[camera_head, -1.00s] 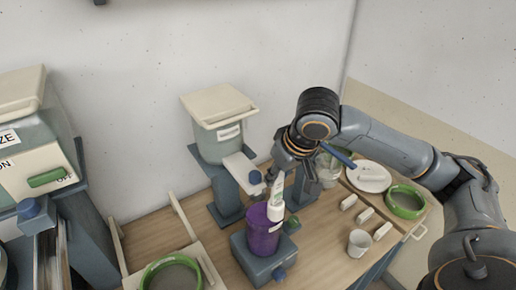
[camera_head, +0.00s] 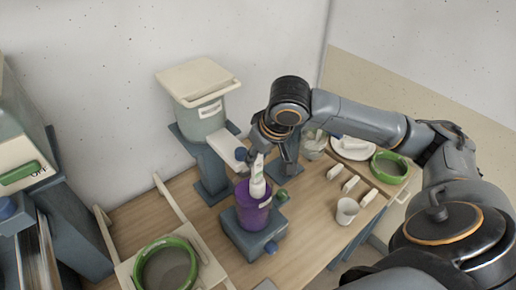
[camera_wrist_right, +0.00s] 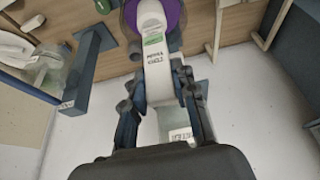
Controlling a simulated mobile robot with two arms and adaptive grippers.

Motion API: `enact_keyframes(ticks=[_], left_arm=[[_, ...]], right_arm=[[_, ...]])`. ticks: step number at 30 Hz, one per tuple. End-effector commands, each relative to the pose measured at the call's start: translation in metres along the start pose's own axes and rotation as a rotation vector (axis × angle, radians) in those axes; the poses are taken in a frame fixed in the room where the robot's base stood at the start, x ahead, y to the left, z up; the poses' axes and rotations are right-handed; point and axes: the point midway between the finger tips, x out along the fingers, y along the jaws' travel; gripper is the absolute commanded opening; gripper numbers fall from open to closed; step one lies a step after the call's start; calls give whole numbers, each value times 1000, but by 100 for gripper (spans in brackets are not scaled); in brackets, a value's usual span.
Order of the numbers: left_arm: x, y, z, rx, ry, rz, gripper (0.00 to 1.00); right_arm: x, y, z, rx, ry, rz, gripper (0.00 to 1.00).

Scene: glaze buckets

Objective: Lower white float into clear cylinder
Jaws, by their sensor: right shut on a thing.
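The white float (camera_head: 258,186) is a slim white piece with a green mark and a printed label. My right gripper (camera_head: 259,155) is shut on its upper part. The float stands nearly upright, its lower end at the mouth of a purple-looking cylinder (camera_head: 252,215); how deep it reaches I cannot tell. In the right wrist view the float (camera_wrist_right: 158,75) runs between the fingers (camera_wrist_right: 160,88) toward the cylinder's purple rim (camera_wrist_right: 177,18). My left gripper is not in view.
The cylinder stands on a blue-grey base (camera_head: 230,231). A lidded bucket (camera_head: 205,122) on a stand is behind it. Right are a white cup (camera_head: 347,211), small white blocks (camera_head: 334,172), a plate (camera_head: 353,154) and a green-rimmed bowl (camera_head: 391,167). A green-rimmed sieve (camera_head: 150,246) sits front left.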

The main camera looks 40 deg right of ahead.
Motion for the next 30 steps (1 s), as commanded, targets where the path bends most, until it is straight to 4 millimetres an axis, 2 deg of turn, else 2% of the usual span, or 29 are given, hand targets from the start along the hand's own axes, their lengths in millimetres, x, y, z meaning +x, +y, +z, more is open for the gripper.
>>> enact_keyframes(ticks=[1,4,15,30], left_arm=[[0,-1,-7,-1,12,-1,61],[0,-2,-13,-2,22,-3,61],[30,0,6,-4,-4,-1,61],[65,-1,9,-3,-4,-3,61]], right_arm=[[4,0,2,0,-3,1,0],[10,0,5,0,-1,1,0],[35,0,15,-1,1,1,0],[63,0,27,-1,0,1,0]])
